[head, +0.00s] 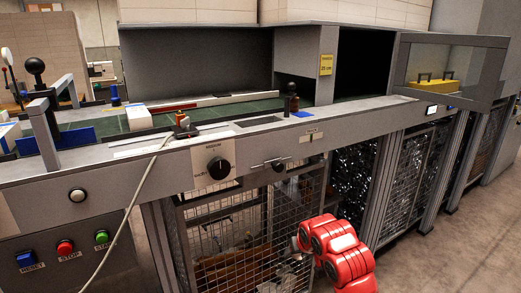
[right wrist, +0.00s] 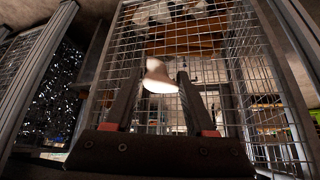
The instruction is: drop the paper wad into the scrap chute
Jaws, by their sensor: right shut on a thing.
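My right gripper (right wrist: 160,78) is shut on a whitish paper wad (right wrist: 157,77), held between its two dark fingers in the right wrist view. The wire-mesh cage shows behind the wad there. In the head view my red right arm comes in from the bottom, with the right gripper (head: 296,244) low in front of the mesh cage (head: 225,245), below the counter; the wad is too small to make out there. A dark rectangular slot (head: 257,121) lies in the counter top; I cannot tell whether it is the scrap chute. My left gripper is not in view.
The grey counter edge (head: 110,168) runs above my right gripper. It carries a black dial (head: 219,168) and a T-handle (head: 273,165). A cable hangs at the left by the push buttons. Dark shiny scraps (head: 355,180) fill a mesh bay. The floor at the right is clear.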

